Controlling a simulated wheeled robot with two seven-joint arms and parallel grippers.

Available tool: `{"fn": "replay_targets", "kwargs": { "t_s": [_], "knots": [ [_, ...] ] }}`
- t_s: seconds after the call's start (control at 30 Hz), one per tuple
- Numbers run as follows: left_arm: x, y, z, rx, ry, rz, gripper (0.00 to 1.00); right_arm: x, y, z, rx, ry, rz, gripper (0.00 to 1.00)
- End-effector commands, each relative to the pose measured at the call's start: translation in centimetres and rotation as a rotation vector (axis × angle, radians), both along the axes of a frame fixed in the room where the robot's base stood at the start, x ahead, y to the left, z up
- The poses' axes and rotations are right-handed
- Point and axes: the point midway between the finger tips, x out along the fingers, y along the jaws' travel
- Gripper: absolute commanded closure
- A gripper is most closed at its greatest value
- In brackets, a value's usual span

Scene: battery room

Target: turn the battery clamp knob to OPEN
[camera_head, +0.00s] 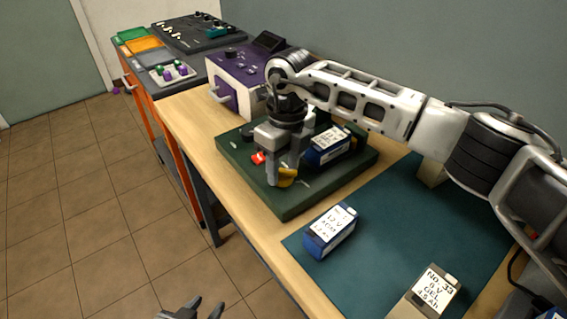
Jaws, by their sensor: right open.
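The dark green clamp base (288,207) sits on the wooden bench and bears a blue battery (327,147) with a white label. A small red part (258,158) shows left of the fingers. The knob's marks are not readable. My left gripper (192,311) shows only its tips at the bottom edge, away from the bench.
A blue battery (328,236) and another labelled battery (432,292) stand on the teal mat (385,225). A purple and white device (236,78) stands behind the base. Farther back, a dark bench holds trays (143,47). My right arm spans the bench's right side.

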Motion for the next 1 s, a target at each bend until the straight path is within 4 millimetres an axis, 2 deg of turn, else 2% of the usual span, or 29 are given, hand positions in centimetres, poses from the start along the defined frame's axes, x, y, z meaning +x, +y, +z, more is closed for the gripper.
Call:
{"fn": "replay_targets", "kwargs": {
  "t_s": [0.1,0.37,0.5,0.77,1.0],
  "knots": [
    [0.1,0.1,0.1,0.001,-0.001,0.000,0.64,-0.1,0.0,-0.6,-0.002,0.001,0.000,0.56],
    [0.1,0.1,0.1,0.001,-0.001,0.002,0.64,0.0,0.0,-0.7,-0.001,0.000,0.000,0.56],
    [0.1,0.1,0.1,0.001,-0.002,0.002,0.64,0.0,0.0,-0.7,-0.001,0.000,0.000,0.88],
    [-0.1,0.1,-0.2,-0.001,0.001,0.002,0.64,0.0,0.0,-0.7,-0.001,-0.001,0.015,0.88],
    [-0.2,-0.1,-1.1,-0.007,0.001,0.002,0.64,0.0,0.1,-0.9,-0.001,-0.002,0.113,0.88]
  ]
}}
